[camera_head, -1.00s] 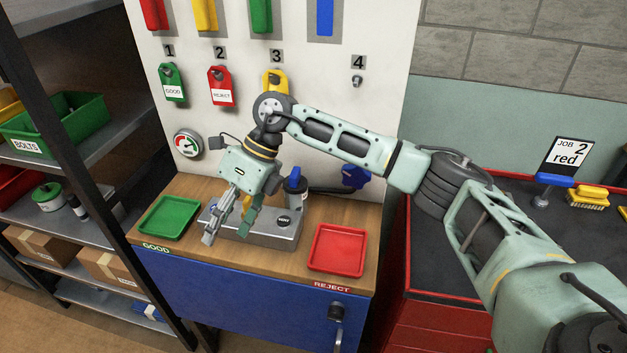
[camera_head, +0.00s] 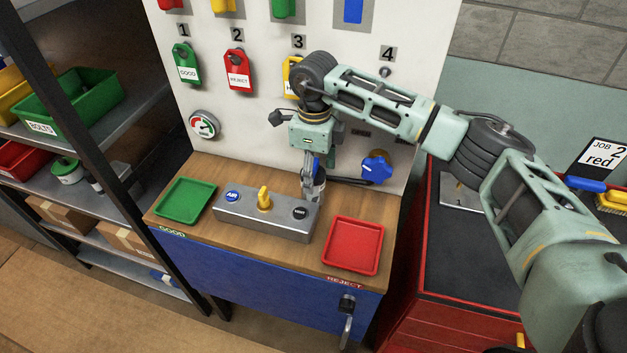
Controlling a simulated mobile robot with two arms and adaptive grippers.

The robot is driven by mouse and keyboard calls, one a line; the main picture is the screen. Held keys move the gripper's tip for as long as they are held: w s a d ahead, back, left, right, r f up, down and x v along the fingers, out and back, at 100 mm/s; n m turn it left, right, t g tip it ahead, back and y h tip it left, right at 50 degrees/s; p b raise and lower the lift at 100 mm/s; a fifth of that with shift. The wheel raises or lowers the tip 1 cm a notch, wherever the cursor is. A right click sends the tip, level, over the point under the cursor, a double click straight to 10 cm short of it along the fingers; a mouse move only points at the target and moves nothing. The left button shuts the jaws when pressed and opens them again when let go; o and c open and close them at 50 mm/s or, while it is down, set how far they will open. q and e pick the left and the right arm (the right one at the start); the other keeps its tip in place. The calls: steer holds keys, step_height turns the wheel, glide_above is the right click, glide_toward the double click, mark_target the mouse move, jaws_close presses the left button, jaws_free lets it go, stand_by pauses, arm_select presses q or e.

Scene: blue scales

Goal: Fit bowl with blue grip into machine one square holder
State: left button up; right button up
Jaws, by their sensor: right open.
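No bowl and no square holder can be made out. My right gripper (camera_head: 309,192) is open, pointing down behind the right end of a grey control box (camera_head: 265,222) on the wooden bench. A dark cylinder with a blue top (camera_head: 319,178) stands beside its fingers, partly hidden; I cannot tell if they touch. The box bears a blue AIR button (camera_head: 232,196), a yellow lever (camera_head: 264,198) and a dark button (camera_head: 299,212). A blue-handled item (camera_head: 585,183) lies on the red cabinet at the right edge. My left gripper is not in view.
A green tray (camera_head: 186,200) and a red tray (camera_head: 353,245) flank the box. Shelves with bins (camera_head: 72,105) stand at left, with open floor in front.

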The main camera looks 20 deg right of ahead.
steer(key=shift+w+a+f+p, duration=0.1)
steer(key=shift+a+f+p, duration=0.05)
steer(key=shift+f, duration=0.45)
steer(key=shift+a+f+p, duration=0.1)
steer(key=shift+f+p, duration=0.05)
steer(key=shift+f, duration=0.9)
steer(key=shift+c, duration=1)
steer(key=c, duration=1.3)
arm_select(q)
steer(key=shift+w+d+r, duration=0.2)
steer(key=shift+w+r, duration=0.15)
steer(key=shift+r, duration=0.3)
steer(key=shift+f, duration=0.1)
